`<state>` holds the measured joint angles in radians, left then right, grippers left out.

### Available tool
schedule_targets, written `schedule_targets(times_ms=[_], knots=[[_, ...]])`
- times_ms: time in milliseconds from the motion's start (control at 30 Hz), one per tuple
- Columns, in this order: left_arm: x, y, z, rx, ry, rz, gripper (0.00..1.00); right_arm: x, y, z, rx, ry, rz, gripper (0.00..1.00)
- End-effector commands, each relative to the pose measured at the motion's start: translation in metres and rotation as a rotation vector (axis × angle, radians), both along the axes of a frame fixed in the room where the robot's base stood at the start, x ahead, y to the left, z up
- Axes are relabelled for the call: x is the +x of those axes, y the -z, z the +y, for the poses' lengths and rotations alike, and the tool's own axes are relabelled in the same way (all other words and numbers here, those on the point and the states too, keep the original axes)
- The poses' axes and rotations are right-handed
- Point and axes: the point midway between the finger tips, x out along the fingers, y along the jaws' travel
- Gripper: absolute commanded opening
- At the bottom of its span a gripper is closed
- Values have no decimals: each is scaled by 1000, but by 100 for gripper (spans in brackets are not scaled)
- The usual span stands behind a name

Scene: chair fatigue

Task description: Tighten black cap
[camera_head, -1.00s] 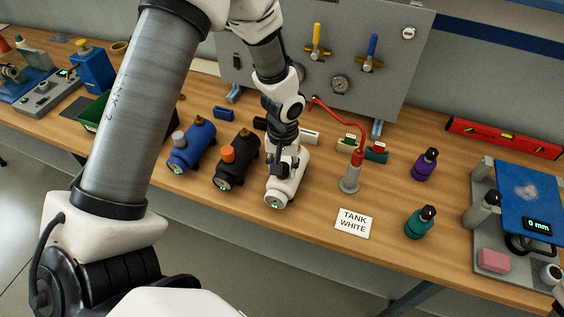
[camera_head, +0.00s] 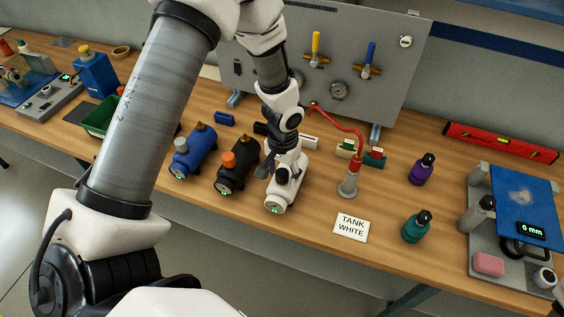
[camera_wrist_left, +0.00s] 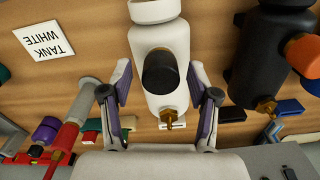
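The white tank (camera_head: 277,198) lies on the bench between the black tank and the red-hosed stand. Its black cap (camera_wrist_left: 160,72) sticks up from the white body (camera_wrist_left: 160,42) in the left wrist view, where a brass fitting (camera_wrist_left: 168,118) also shows. My left gripper (camera_head: 280,173) is over this tank. In the left wrist view its two fingers (camera_wrist_left: 160,100) are spread wide on either side of the cap, with gaps between; nothing is held. I cannot tell how tight the cap is. My right gripper is not clearly visible.
A black tank (camera_head: 233,180) with an orange cap and a blue tank (camera_head: 191,158) stand close to the left. The red-hosed stand (camera_head: 348,182) and the "TANK WHITE" card (camera_head: 351,227) are to the right. Purple (camera_head: 422,169) and teal (camera_head: 415,227) bottles stand further right.

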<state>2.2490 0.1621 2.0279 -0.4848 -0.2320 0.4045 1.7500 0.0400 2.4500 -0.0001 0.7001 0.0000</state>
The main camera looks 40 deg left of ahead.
Motion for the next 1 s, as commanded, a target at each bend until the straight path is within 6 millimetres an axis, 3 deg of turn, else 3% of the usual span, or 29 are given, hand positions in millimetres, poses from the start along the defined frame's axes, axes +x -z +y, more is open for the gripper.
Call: schedule_targets(times_ms=[167, 500, 833, 1000], knots=[[0, 2, 0, 0, -22, 0, 60, 0, 4, 0, 0, 0, 0, 40], [0, 3, 1, 1, -305, -1, 60, 0, 33, 0, 0, 0, 0, 40], [0, 0, 1, 0, -355, 0, 60, 0, 32, 0, 0, 0, 0, 40], [0, 4, 1, 1, -461, 0, 60, 0, 46, 0, 0, 0, 0, 40]])
